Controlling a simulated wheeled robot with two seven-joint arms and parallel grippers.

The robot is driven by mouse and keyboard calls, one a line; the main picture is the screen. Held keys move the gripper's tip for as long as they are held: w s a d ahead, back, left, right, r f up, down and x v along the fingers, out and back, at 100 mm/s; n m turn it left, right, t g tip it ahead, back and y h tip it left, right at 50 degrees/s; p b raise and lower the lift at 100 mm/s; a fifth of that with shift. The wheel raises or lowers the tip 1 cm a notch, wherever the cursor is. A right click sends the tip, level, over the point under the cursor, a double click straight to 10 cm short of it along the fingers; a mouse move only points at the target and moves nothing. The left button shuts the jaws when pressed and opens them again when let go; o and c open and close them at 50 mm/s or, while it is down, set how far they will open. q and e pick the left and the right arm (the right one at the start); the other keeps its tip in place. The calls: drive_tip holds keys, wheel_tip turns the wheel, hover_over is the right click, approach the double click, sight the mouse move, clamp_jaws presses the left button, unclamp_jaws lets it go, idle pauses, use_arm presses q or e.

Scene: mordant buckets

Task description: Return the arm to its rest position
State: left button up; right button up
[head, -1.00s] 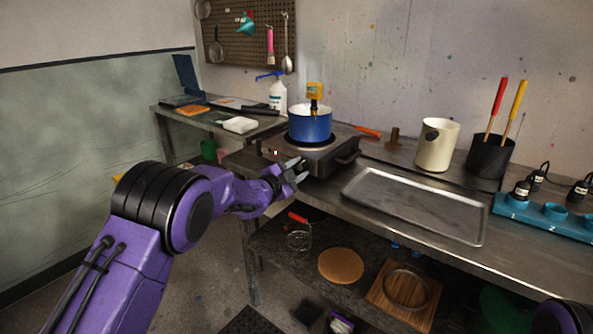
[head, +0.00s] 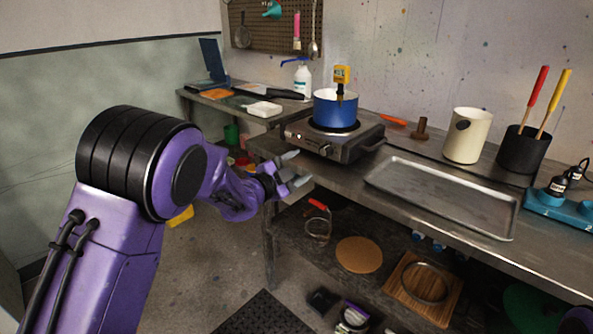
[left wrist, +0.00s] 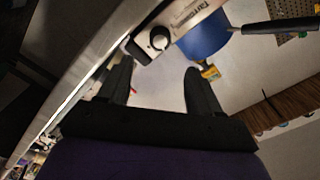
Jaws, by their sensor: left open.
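My left arm is purple and black and comes in from the left in the head view. Its left gripper (head: 298,170) is open and empty, in front of the bench edge and below the hot plate (head: 332,138). In the left wrist view, the two dark fingers (left wrist: 160,88) are spread apart with nothing between them. The blue pot (head: 336,111) stands on the hot plate with a yellow thermometer-like device (head: 341,76) at its rim. My right gripper is not in view.
A metal tray (head: 440,222) lies on the bench right of the hot plate. A cream bucket (head: 468,136) and a black holder (head: 522,150) stand behind it. The lower shelf holds a round cork-coloured disc (head: 359,255) and a wooden board (head: 402,291).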

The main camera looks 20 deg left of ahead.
use_arm(q)
drive_tip(key=shift+s, duration=0.3)
drive_tip(key=s+a+f+n+g+y+p, duration=0.1)
drive_tip(key=s+a+f+n+g+y, duration=0.15)
drive_tip(key=s+f+n, duration=0.5)
drive_tip(key=s+a+f+n+g+y+p, duration=0.1)
drive_tip(key=s+f+n+g+y, duration=0.3)
drive_tip(key=f, duration=0.6)
drive_tip(key=s+a+f+n+t+y+p, duration=0.1)
drive_tip(key=s+a+f+n+y, duration=0.1)
drive_tip(key=s+f+n, duration=0.55)
drive_tip(key=s+f+n+g+p, duration=0.1)
drive_tip(key=s+f+g, duration=0.3)
drive_tip(key=s, duration=0.9)
drive_tip(key=s+f+n+g+y+p, duration=0.1)
drive_tip(key=s+f+g, duration=0.3)
drive_tip(key=s, duration=0.9)
wheel_tip(320, 180, down, 3)
drive_tip(key=shift+s+d+r, duration=0.1)
drive_tip(key=shift+s+d, duration=0.25)
drive_tip(key=shift+d, duration=0.05)
